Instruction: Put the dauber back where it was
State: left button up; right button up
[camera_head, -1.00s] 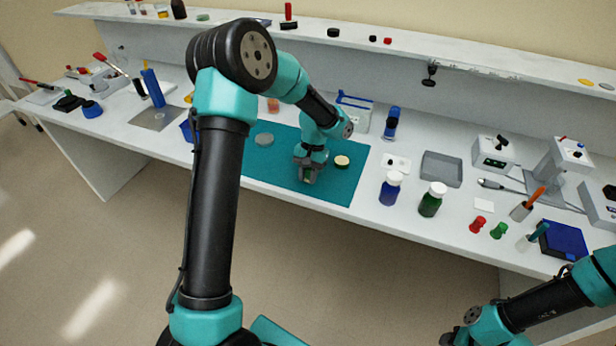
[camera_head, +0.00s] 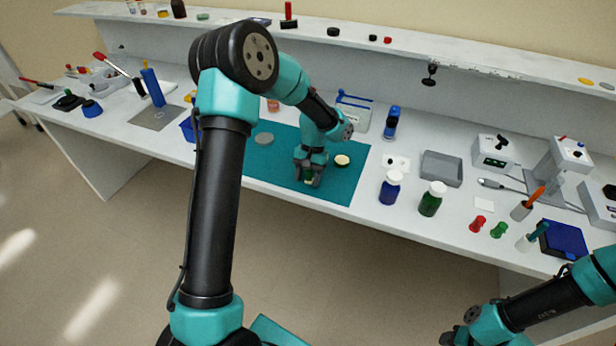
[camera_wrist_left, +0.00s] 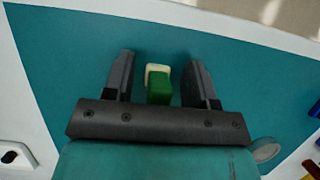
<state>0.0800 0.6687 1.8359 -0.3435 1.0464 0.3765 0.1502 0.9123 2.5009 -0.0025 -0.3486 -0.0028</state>
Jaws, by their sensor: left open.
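A small block with a green body and a cream end, which looks like the dauber (camera_wrist_left: 160,84), lies between the fingers of my left gripper (camera_wrist_left: 162,80) in the left wrist view. The fingers are open, with a gap visible on both sides of it. In the head view my left gripper (camera_head: 309,181) is low over the teal mat (camera_head: 345,187), near its front edge, and mostly hides the dauber. My right gripper (camera_head: 455,338) is at the bottom right, cut by the frame edge; its jaws are unclear.
The mat's front right is clear.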

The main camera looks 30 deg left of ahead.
pick_arm(q)
jog(key=shift+r, duration=0.1)
jog(key=v, duration=1.2)
jog(key=shift+s, duration=0.1)
